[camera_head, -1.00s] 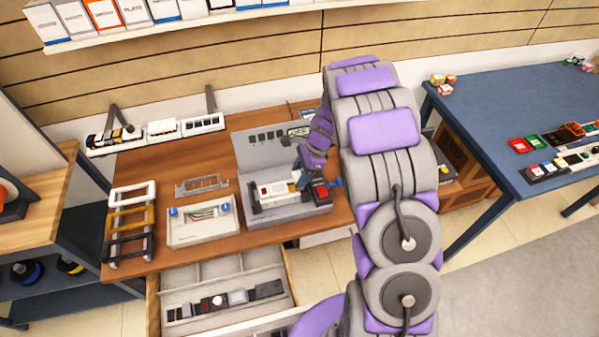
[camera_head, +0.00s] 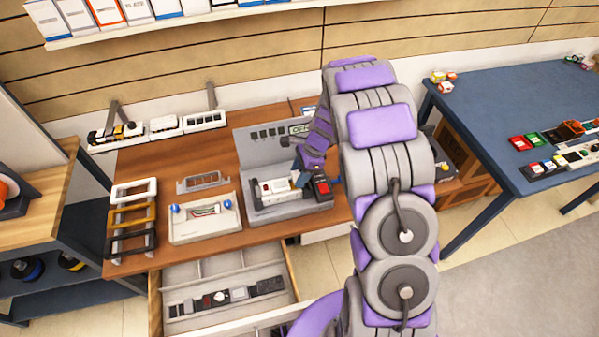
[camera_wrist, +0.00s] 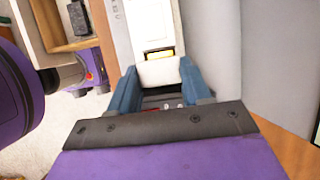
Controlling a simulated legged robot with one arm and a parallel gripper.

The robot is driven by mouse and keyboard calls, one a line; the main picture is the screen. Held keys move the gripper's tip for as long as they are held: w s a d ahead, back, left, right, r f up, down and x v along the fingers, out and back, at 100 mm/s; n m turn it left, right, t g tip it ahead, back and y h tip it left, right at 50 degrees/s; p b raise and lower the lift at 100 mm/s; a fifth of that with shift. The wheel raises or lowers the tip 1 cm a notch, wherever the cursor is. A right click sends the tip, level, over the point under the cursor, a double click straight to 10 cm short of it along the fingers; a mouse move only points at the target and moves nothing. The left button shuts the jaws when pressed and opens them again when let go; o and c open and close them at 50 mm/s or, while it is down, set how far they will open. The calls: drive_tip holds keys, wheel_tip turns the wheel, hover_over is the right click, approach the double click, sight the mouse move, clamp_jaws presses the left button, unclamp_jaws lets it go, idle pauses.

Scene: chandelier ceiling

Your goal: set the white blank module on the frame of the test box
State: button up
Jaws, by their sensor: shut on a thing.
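The test box (camera_head: 290,209) is a grey box with an upright back panel on the wooden bench. A light frame with modules (camera_head: 268,190) lies along its top. My gripper (camera_wrist: 160,76) reaches down over the right part of this frame. Its blue fingers are shut on the white blank module (camera_wrist: 161,71), which is in line with the pale frame strip (camera_wrist: 147,22) beyond it. In the head view, my gripper (camera_head: 299,179) and wrist hide most of the module. I cannot tell whether its underside touches the frame.
An open drawer (camera_head: 191,270) below the bench holds several modules. A smaller pale box (camera_head: 204,221) and stacked coloured frames (camera_head: 133,215) stand left of the test box. A blue table (camera_head: 490,130) is at the right.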

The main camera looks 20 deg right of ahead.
drive_tip(key=shift+a+f, duration=0.3)
drive_tip(key=shift+a, duration=0.1)
drive_tip(key=shift+a+f, duration=0.15)
drive_tip(key=shift+f, duration=0.15)
drive_tip(key=shift+f+p, duration=0.1)
drive_tip(key=shift+p, duration=0.45)
idle(0.4)
drive_tip(key=o, duration=1.1)
drive_tip(key=shift+r+p, duration=2.05)
drive_tip(key=shift+r, duration=1)
